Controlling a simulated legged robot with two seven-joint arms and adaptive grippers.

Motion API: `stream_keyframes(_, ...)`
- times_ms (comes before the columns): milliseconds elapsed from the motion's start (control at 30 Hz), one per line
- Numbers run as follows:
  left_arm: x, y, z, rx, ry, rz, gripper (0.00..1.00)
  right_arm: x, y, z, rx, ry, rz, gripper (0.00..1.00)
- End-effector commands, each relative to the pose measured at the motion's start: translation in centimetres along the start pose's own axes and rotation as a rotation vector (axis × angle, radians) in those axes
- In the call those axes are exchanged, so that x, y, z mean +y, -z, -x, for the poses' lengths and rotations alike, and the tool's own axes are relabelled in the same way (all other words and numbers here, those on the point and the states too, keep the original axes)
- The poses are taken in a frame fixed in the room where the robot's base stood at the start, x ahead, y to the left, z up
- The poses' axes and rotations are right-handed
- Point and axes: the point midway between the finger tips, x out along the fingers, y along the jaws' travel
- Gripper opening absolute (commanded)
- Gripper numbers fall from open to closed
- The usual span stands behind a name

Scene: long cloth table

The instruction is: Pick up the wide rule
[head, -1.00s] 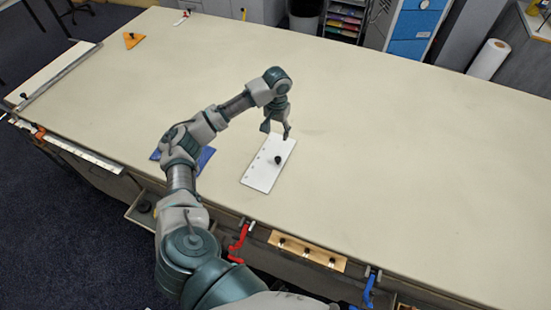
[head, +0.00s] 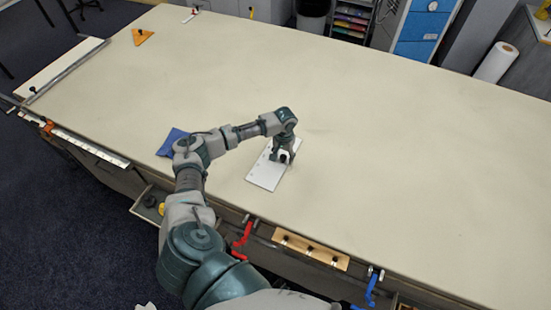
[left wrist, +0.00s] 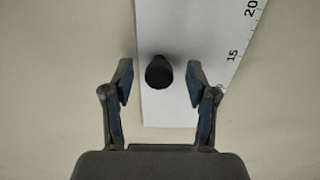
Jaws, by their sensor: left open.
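The wide rule (head: 265,176) is a white flat plate lying on the cloth table. In the left wrist view the rule (left wrist: 190,30) shows scale marks and the numbers 15 and 20 along its right side. A black knob (left wrist: 159,72) stands up from it. My left gripper (head: 284,158) is over the rule at the knob. In the left wrist view its two fingers (left wrist: 160,84) are open, one on each side of the knob, with a gap on both sides. My right gripper is not in view.
A blue cloth-like item (head: 172,143) lies left of the rule, partly behind my arm. An orange triangle (head: 142,36) lies at the far left. A wooden strip with knobs (head: 310,248) is at the front edge. The table's right side is clear.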

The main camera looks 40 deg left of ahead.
Motion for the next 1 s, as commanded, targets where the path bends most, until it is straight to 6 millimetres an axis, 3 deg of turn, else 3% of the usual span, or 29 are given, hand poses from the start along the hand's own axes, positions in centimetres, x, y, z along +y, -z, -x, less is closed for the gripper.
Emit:
stream_keyframes(300, -0.03, -0.04, -0.89, 0.001, 0.000, 0.000, 0.58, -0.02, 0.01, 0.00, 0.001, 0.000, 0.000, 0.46)
stream_keyframes(367, -0.02, -0.04, -0.89, 0.001, 0.000, 0.000, 0.45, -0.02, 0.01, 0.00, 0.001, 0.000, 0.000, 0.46)
stream_keyframes(533, -0.01, -0.02, -0.90, 0.001, 0.000, 0.000, 0.03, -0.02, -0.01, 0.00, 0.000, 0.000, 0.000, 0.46)
stream_keyframes(567, -0.01, -0.02, -0.89, 0.001, 0.000, 0.000, 0.00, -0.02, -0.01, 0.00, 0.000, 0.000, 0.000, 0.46)
stream_keyframes(1000, -0.03, 0.02, -0.33, 0.002, -0.001, 0.000, 0.00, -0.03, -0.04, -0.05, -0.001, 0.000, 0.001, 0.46)
